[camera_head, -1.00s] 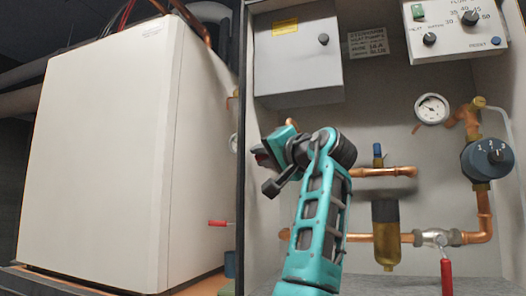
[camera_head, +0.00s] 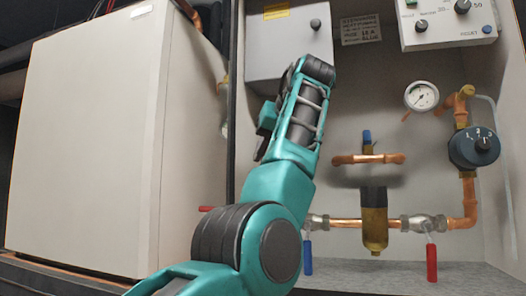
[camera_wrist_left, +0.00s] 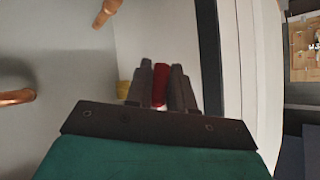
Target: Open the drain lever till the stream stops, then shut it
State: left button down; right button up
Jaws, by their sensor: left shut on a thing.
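My left arm rises from the bottom of the head view to its gripper (camera_head: 262,150), mostly hidden there by the wrist. In the left wrist view my left gripper (camera_wrist_left: 160,78) is shut on a red handle (camera_wrist_left: 160,84), with a yellow piece (camera_wrist_left: 123,89) just left of the fingers. In the head view, a red lever handle (camera_head: 206,209) shows low beside the white unit. A blue lever (camera_head: 308,254) and another red lever (camera_head: 431,262) hang from the copper pipe. I cannot tell from the head view which handle is held. No stream of water is visible. My right gripper is not in view.
The large white unit (camera_head: 85,145) stands at left. The cabinet holds a grey box (camera_head: 285,50), a round gauge (camera_head: 421,96), a dark dial (camera_head: 474,147), a brass filter (camera_head: 374,220) and a control panel (camera_head: 446,25). The middle right of the cabinet is free of my arm.

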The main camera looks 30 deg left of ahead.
pick_arm(q)
jog(key=shift+w+d+n+h, duration=0.1)
jog(key=shift+d+n+h, duration=0.25)
jog(key=shift+h, duration=0.45)
jog(key=shift+f, duration=0.1)
jog(key=c, duration=1.1)
grip_release()
jog(key=s+d+r+b, duration=0.3)
jog(key=s+d, duration=0.6)
jog(key=d, duration=0.3)
jog(key=shift+s+d+r+b, duration=0.15)
jog(key=shift+s+d+b, duration=0.2)
jog(key=shift+b, duration=0.2)
